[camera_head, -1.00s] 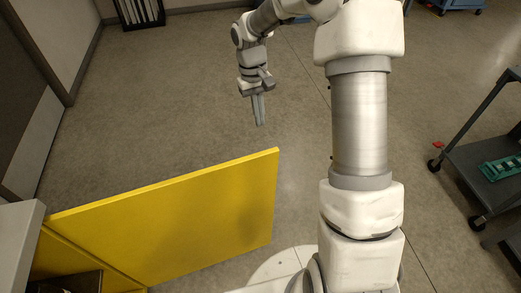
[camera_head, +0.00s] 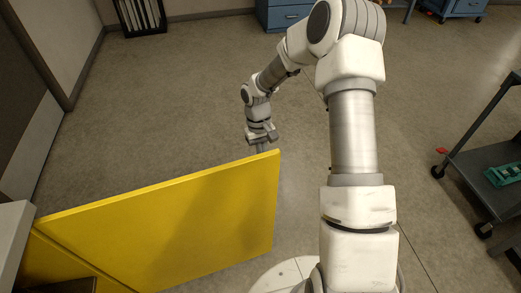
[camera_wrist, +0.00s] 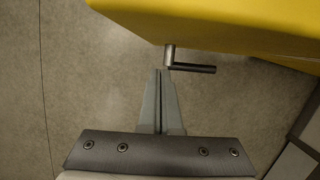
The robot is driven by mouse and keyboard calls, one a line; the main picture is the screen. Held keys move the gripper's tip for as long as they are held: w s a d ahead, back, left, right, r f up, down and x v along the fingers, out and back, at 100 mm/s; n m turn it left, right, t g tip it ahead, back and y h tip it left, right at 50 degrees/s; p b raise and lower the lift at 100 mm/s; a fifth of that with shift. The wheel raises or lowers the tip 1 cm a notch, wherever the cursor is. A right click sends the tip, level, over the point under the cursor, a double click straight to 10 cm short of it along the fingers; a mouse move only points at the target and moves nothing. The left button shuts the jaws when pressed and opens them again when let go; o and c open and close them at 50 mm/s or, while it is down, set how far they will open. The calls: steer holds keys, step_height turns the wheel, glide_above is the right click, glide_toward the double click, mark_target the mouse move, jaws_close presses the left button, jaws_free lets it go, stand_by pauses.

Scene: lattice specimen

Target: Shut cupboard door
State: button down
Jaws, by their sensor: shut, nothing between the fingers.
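The yellow cupboard door (camera_head: 175,215) stands wide open, reaching out from the cupboard at the lower left. In the wrist view the door (camera_wrist: 235,22) fills the top right, with a dark bar handle (camera_wrist: 192,67) sticking out from it. My gripper (camera_wrist: 160,72) is shut and empty. Its fingertips lie just below and left of the handle in that view; I cannot tell whether they touch it. In the head view my gripper (camera_head: 262,146) is behind the door's upper free corner, and the door hides the fingertips.
The cupboard's grey top (camera_head: 12,235) is at the left edge. A dark cart (camera_head: 485,175) with a green item stands at the right. A blue cabinet (camera_head: 285,14) and a black rack (camera_head: 140,15) are at the back. The floor beyond the door is clear.

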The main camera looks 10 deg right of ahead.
steer(key=shift+s+d+r, duration=0.1)
steer(key=shift+s+d, duration=0.05)
steer(key=shift+s, duration=1.2)
steer(key=shift+s, duration=0.1)
